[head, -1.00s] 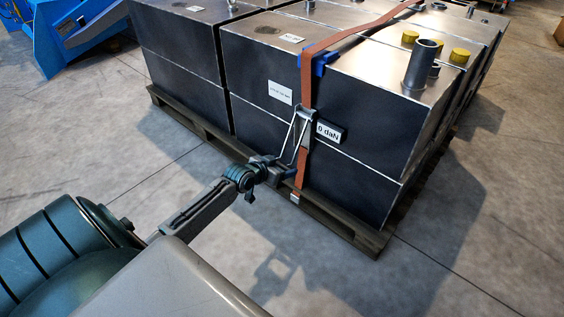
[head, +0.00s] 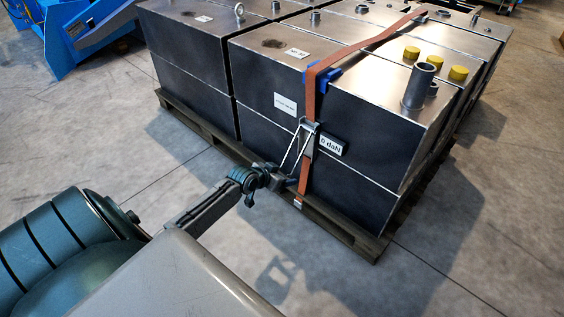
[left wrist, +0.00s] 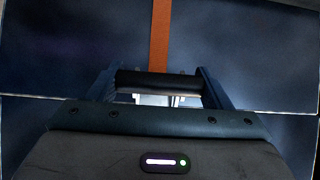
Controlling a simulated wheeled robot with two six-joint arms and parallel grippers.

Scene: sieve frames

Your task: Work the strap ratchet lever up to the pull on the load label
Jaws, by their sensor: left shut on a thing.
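The strap ratchet (head: 309,126) sits on the orange strap (head: 309,98) against the front of a dark metal block. Its lever (head: 291,154) slopes down and outward from the ratchet. My left gripper (head: 287,181) is shut on the lever's lower end. In the left wrist view, the black lever grip (left wrist: 157,83) lies across between the fingers of my left gripper (left wrist: 158,92). A black display (head: 331,146) beside the ratchet reads "0 daN". A white load label (head: 285,104) is on the block, left of the strap; its print is too small to read. My right gripper is not in view.
Several metal blocks stand on a wooden pallet (head: 350,232). Yellow caps (head: 411,53) and pipe stubs (head: 419,84) stick up from their tops. Blue machinery (head: 75,42) stands at the upper left. The concrete floor (head: 440,270) before the pallet is clear.

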